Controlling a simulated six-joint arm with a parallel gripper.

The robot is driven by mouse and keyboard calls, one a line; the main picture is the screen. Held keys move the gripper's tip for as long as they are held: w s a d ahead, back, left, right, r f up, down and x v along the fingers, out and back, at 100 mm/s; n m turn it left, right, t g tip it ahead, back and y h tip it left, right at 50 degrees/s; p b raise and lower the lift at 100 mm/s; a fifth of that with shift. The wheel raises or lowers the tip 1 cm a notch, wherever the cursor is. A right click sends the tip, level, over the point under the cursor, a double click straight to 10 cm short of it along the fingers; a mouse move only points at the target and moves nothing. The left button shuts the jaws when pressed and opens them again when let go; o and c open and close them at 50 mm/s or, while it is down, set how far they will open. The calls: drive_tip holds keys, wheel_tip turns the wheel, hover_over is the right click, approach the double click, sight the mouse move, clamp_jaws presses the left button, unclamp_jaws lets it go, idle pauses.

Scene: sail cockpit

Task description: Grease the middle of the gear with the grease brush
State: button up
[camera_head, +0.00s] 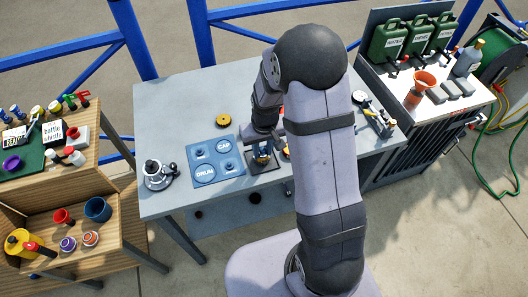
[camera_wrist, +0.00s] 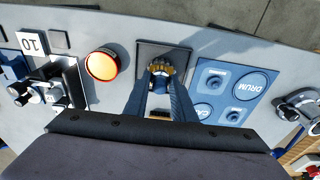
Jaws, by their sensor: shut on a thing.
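My gripper (camera_wrist: 160,75) points down at a dark square plate (camera_wrist: 178,50) on the grey bench. It is shut, with a brass toothed gear (camera_wrist: 161,67) at its fingertips, over the plate. In the head view my gripper (camera_head: 262,152) is low over the same plate (camera_head: 266,166), partly hidden by my arm. A bit of brass colour also shows between the fingers near the palm; I cannot tell what it is. I cannot make out the grease brush in either view.
A blue board marked DRUM and CAP (camera_head: 215,160) lies beside the plate. A round brass disc (camera_head: 222,121) lies behind it, and a metal fitting (camera_head: 157,175) stands at the bench's left end. An orange dome (camera_wrist: 102,65) and a numbered fixture (camera_wrist: 45,80) are close by.

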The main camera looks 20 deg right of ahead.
drive_tip(key=shift+w, duration=1.9)
wheel_tip(320, 180, up, 8)
drive_tip(key=p, duration=0.6)
drive_tip(key=shift+s, duration=0.1)
